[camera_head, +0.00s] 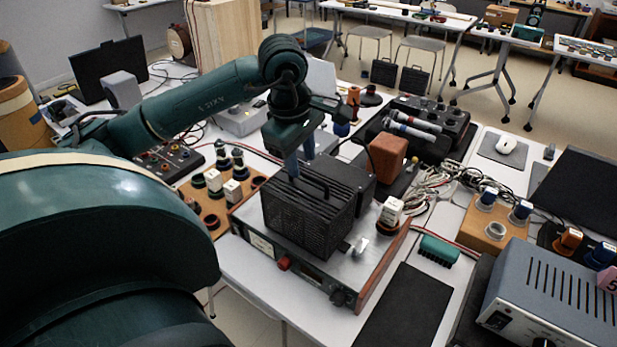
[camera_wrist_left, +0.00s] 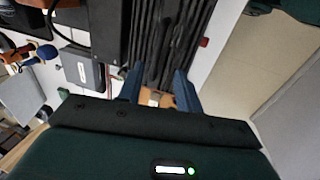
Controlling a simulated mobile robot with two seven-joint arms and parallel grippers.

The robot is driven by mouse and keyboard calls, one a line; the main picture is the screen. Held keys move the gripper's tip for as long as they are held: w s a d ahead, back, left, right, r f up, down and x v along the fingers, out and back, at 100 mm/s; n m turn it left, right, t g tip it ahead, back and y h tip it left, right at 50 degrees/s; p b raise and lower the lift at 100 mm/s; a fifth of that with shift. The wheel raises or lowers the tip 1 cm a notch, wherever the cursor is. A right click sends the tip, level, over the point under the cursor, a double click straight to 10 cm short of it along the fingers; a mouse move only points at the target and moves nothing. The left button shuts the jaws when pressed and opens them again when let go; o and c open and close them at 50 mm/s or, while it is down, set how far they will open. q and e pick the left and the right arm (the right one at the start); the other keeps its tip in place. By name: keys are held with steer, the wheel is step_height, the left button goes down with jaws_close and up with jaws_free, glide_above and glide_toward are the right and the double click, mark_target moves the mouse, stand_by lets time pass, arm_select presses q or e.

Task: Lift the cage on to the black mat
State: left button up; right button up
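The black ribbed cage (camera_head: 308,218), with a handle on top, stands upright on a silver instrument with wooden sides. A black mat (camera_head: 403,307) lies bare on the white table, right of the instrument at the front. My left gripper (camera_head: 292,168) points down at the handle's far left end; whether it touches is unclear. In the left wrist view the two blue fingers (camera_wrist_left: 158,74) stand apart, with the dark ribbed cage (camera_wrist_left: 168,35) beyond them. Nothing is clearly held between them. My right gripper is not in view.
The silver instrument (camera_head: 262,243) has a red knob in front. A dark box (camera_head: 345,180) stands close behind the cage. A white-topped plug (camera_head: 391,211) is right of it. Cables (camera_head: 440,185) lie behind.

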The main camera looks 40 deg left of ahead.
mark_target(306, 174)
arm_select(q)
steer(key=f, duration=0.1)
steer(key=w+f, duration=0.1)
steer(key=f, duration=0.2)
steer(key=shift+w+a+f+p, duration=0.15)
steer(key=shift+w+f+p, duration=0.1)
steer(key=shift+p, duration=0.15)
jaws_close()
steer(key=shift+r, duration=0.1)
stand_by(0.9)
